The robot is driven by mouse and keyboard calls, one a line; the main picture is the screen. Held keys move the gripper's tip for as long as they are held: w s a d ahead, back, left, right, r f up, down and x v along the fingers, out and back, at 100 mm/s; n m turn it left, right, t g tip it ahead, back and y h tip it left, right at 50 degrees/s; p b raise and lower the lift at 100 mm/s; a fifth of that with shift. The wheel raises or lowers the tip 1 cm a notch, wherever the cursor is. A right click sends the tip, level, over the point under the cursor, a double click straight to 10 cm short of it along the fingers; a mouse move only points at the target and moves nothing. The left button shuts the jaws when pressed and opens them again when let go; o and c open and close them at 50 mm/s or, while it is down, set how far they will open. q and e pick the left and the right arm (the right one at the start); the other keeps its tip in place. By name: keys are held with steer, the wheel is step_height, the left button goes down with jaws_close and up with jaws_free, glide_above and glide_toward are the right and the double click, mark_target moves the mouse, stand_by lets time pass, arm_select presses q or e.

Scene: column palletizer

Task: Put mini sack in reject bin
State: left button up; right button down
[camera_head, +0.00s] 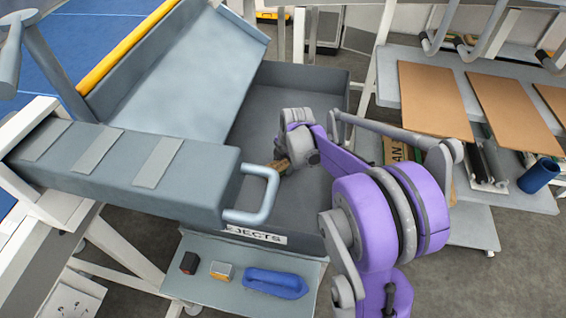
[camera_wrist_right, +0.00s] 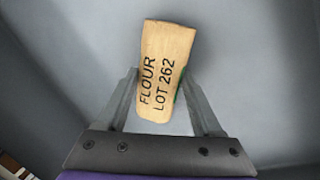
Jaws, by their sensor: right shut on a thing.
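The mini sack (camera_wrist_right: 163,75) is tan, marked "FLOUR LOT 262". My right gripper (camera_wrist_right: 160,100) is shut on it, one finger on each side, in the right wrist view. In the head view a small part of the sack (camera_head: 283,166) shows beside my right wrist, which hides most of that gripper. The reject bin (camera_head: 300,77) is a grey, open bin with a label ending "EJECTS" on its front. The sack is over the bin's inside; how high above the floor I cannot tell. My left gripper does not show.
A grey chute (camera_head: 195,70) slopes beside the bin. A grey beam with a looped handle (camera_head: 268,195) reaches across its left front. A low shelf (camera_head: 215,287) holds a blue item (camera_head: 275,282) and small blocks. A rack with cardboard sheets (camera_head: 433,98) stands right.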

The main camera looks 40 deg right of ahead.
jaws_free()
steer(key=shift+f, duration=0.1)
steer(key=shift+r, duration=0.25)
steer(key=p+v, duration=0.2)
steer(key=v, duration=0.9)
steer(key=shift+s+r, duration=0.15)
steer(key=shift+r, duration=0.25)
